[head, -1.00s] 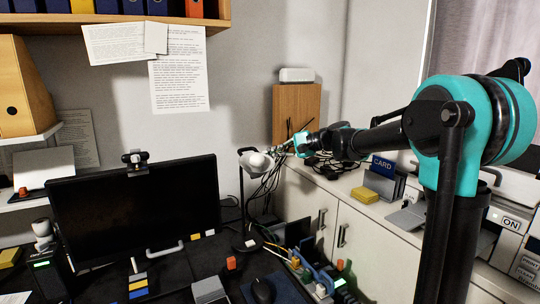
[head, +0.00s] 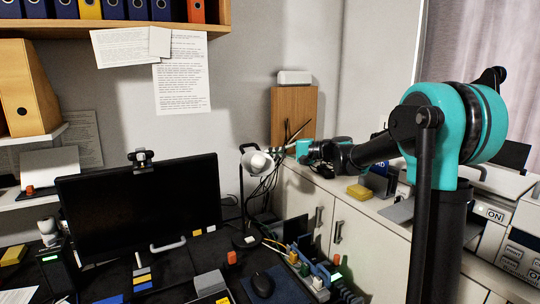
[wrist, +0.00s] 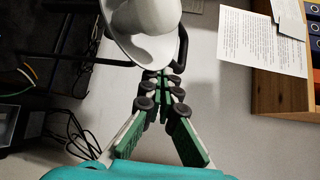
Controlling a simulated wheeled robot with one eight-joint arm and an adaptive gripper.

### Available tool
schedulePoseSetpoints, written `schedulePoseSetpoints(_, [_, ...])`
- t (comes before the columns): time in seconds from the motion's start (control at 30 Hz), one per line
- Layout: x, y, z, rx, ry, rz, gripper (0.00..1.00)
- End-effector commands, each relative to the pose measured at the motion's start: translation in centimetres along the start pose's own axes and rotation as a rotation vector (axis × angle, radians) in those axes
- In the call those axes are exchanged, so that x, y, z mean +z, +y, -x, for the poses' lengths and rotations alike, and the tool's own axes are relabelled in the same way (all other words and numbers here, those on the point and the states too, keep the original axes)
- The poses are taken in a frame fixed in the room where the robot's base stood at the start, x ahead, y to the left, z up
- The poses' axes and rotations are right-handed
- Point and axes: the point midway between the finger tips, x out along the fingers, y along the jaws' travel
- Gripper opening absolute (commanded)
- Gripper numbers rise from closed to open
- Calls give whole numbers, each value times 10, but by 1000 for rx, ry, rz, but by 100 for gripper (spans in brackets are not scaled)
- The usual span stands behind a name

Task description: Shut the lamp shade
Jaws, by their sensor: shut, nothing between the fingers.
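The desk lamp's white shade (head: 257,163) hangs from a thin black stand to the right of the monitor. In the wrist view the shade (wrist: 143,30) fills the top middle, its pale inside and bulb-like round part showing, with a dark bracket at its right. My gripper (head: 279,150) is at the right side of the shade in the head view. In the wrist view the gripper's green and grey fingers (wrist: 160,76) come together just below the shade's rim. They are shut and empty. I cannot tell whether the tips touch the shade.
The black monitor (head: 140,215) stands left of the lamp. Dark cables (head: 262,190) hang behind the lamp. A white cabinet (head: 300,205) lies under my arm, with a wooden board (head: 294,112) at its back. A yellow sponge-like block (head: 360,192) sits on it.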

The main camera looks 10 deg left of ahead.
Motion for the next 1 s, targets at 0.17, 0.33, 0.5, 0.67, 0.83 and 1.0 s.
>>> schedulePoseSetpoints(0.17, [0, 1, 3, -65, -1, 60, 0])
schedulePoseSetpoints(0.33, [2, 3, 6, -128, -1, 116, 0])
schedulePoseSetpoints(0.5, [6, 5, 10, -190, -1, 175, 0])
schedulePoseSetpoints(0.67, [9, 8, 13, -249, -2, 228, 0])
schedulePoseSetpoints(0.83, [12, 11, 17, -312, -2, 286, 0])
schedulePoseSetpoints(1.0, [15, 14, 20, -375, -1, 343, 0])
